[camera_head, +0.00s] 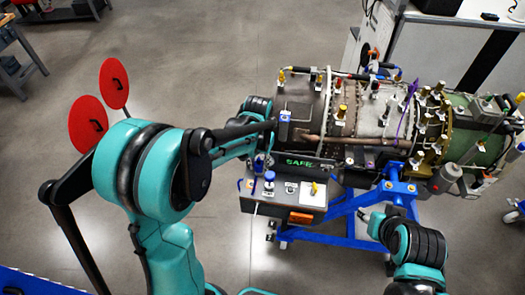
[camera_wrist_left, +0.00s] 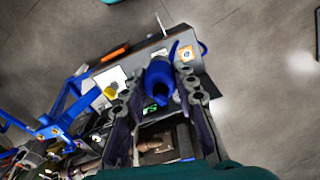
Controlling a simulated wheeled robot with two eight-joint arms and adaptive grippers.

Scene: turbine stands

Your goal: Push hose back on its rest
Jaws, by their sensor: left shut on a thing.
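My left gripper (camera_head: 259,160) is over the grey control box (camera_head: 284,204) beside the turbine, its jaws partly hidden by my arm in the head view. The box top carries a blue knob (camera_head: 269,177) and a yellow knob (camera_head: 313,187). My right gripper (camera_head: 369,217) is by the blue stand, apart from the box; its jaw state is unclear.
The turbine (camera_head: 375,115), with many valves and pipes, lies on a blue stand (camera_head: 345,222) behind and right of the box. A white-topped bench (camera_head: 450,35) stands behind it. Two red discs (camera_head: 88,120) are at the left. The grey floor (camera_head: 205,50) is open behind.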

